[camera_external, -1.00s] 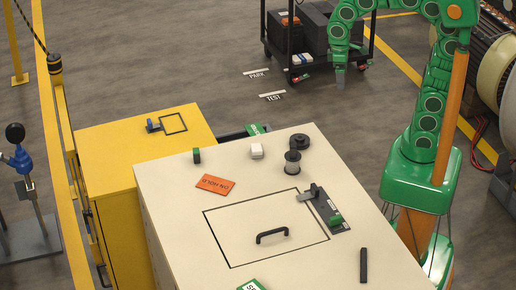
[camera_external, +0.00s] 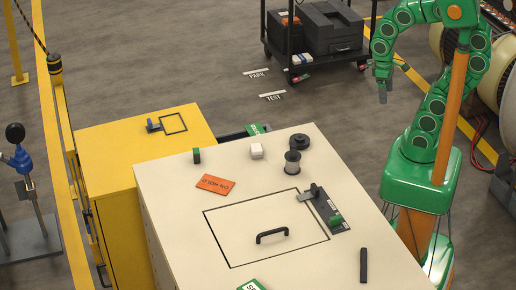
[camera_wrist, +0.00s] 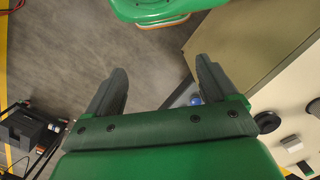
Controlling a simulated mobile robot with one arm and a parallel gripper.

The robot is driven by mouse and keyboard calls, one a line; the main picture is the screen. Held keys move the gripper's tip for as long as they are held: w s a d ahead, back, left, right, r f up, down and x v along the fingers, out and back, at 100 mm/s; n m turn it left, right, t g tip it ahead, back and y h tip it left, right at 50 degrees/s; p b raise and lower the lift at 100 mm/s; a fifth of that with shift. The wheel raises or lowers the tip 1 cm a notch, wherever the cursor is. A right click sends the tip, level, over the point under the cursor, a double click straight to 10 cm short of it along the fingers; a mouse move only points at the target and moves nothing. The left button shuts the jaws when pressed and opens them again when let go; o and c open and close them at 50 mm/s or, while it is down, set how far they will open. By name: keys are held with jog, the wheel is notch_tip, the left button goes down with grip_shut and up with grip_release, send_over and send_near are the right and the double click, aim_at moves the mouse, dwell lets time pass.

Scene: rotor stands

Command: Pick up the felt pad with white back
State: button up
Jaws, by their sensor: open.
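A small white block (camera_external: 256,151), which looks like the felt pad with white back, lies on the cream cabinet top (camera_external: 165,185) near its far edge. It also shows at the right edge of the wrist view (camera_wrist: 292,143). Its felt face is too small to make out. My gripper (camera_external: 382,90) is in the air over the floor, beyond the cabinet and to the right of the pad, well apart from it. In the wrist view my gripper (camera_wrist: 160,88) has its two fingers wide apart with nothing between them.
A green and black block (camera_external: 196,156) lies left of the pad; a grey spool (camera_external: 292,163) and black disc (camera_external: 299,142) stand right. An orange tag (camera_external: 215,184), handle (camera_external: 272,236) and latch (camera_external: 327,206) are nearer. A black cart (camera_external: 335,62) stands behind on open floor.

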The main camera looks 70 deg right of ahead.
jog(key=m+y, duration=1.3)
jog(key=m, duration=0.3)
send_near(257, 146)
jog(key=shift+w+a+f+g, duration=0.15)
jog(key=shift+a, duration=0.2)
jog(key=shift+w+a+f+g, duration=0.1)
jog(key=shift+w+a+g, duration=0.05)
jog(key=shift+a, duration=0.2)
jog(key=shift+a+f, duration=0.25)
jog(key=shift+a, duration=0.15)
jog(key=shift+s+x, duration=0.15)
jog(key=shift+x, duration=1.6)
jog(key=shift+s+x, duration=0.1)
jog(key=shift+x, duration=1.6)
jog(key=c, duration=1.1)
